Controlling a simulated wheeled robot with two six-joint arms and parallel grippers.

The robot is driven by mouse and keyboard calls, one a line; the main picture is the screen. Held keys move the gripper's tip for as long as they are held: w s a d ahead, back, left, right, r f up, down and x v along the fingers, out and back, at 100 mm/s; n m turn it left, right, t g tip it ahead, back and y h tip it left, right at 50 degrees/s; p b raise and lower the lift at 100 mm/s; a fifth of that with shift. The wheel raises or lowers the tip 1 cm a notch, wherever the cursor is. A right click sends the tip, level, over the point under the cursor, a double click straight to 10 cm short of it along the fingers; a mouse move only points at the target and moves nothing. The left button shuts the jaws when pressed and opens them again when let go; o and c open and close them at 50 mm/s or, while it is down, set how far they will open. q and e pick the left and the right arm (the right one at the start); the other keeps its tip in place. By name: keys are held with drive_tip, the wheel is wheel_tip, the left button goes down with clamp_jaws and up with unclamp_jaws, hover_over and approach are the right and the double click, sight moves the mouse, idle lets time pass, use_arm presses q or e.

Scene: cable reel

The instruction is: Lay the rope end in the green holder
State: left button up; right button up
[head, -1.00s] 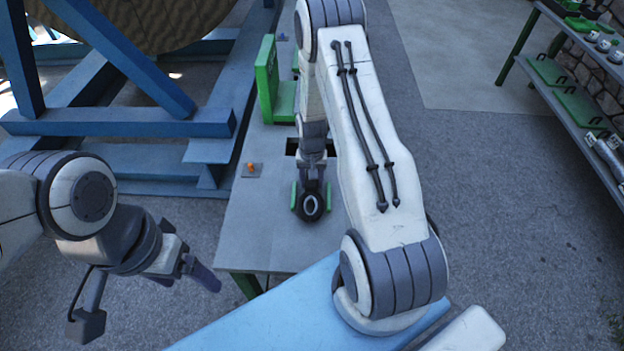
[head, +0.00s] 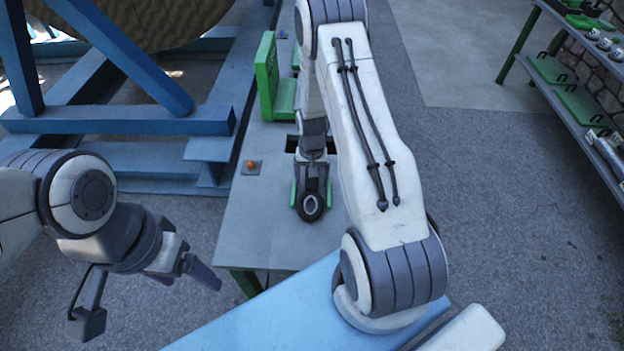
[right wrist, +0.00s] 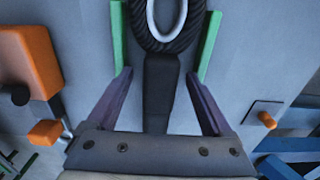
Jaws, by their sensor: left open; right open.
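The rope end is a black loop around a silver eye (head: 311,206) on a dark sleeve. It lies on the grey table between the upright green side plates of the green holder (head: 294,195). In the right wrist view the loop (right wrist: 189,30) sits between the plates (right wrist: 208,45), and its sleeve (right wrist: 160,95) runs back between my fingers. My right gripper (right wrist: 160,72) is open, with a finger on each side of the sleeve and a visible gap to each. My left gripper (head: 205,273) hangs empty left of the table, away from the rope.
An orange button (head: 251,164) sits on a small plate on the table (head: 255,220). A taller green bracket (head: 267,80) stands farther back. The blue reel frame (head: 120,122) is to the left. An orange block (right wrist: 30,60) shows in the right wrist view. A shelf (head: 570,90) stands far right.

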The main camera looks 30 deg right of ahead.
wheel_tip(320, 180, up, 10)
drive_tip(key=shift+r+b, duration=0.1)
drive_tip(key=shift+b, duration=0.6)
